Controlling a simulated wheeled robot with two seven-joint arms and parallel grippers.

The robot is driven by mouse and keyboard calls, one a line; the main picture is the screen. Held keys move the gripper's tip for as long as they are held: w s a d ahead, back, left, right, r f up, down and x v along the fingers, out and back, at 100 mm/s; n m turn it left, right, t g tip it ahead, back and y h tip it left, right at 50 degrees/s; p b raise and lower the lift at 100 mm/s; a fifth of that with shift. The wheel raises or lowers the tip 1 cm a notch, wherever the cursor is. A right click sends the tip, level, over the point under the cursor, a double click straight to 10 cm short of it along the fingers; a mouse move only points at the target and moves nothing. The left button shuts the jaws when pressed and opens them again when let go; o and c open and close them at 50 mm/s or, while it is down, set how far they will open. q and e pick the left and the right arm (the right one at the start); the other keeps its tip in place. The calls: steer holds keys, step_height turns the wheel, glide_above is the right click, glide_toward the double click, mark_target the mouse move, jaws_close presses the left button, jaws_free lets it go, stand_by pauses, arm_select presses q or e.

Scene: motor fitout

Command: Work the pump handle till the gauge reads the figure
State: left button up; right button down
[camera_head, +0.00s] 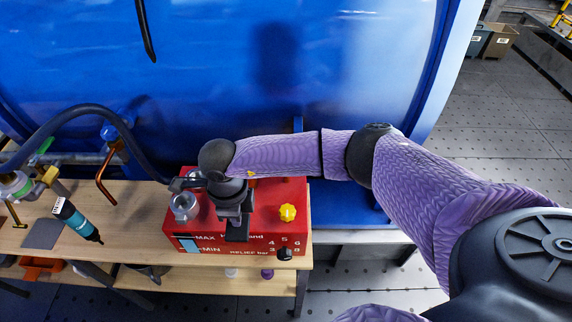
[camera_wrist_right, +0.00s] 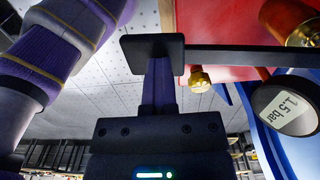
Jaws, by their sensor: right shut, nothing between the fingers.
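The red pump box (camera_head: 290,195), marked MAX and MIN, sits on the wooden bench by the blue tank. My right gripper (camera_head: 238,228) is shut and empty, over the front middle of the box. In the right wrist view its shut fingers (camera_wrist_right: 152,52) are beside a dark bar (camera_wrist_right: 250,56), which looks like the pump handle; I cannot tell whether they touch. A round dark-rimmed part with a "1.5 bar" label (camera_wrist_right: 285,104) shows at the right of that view. No gauge needle can be read. My left gripper is out of view.
A black hose (camera_head: 88,108) arches at the left. A teal and black tool (camera_head: 76,220) lies on the wooden bench (camera_head: 130,235). The blue tank (camera_head: 330,80) rises close behind. Open floor (camera_head: 500,110) shows at the right.

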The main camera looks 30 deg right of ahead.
steer(key=shift+p, duration=0.3)
step_height(320, 180, up, 8)
steer(key=p, duration=0.7)
steer(key=shift+s+a, duration=0.15)
steer(key=shift+s, duration=0.15)
steer(key=shift+r, duration=0.1)
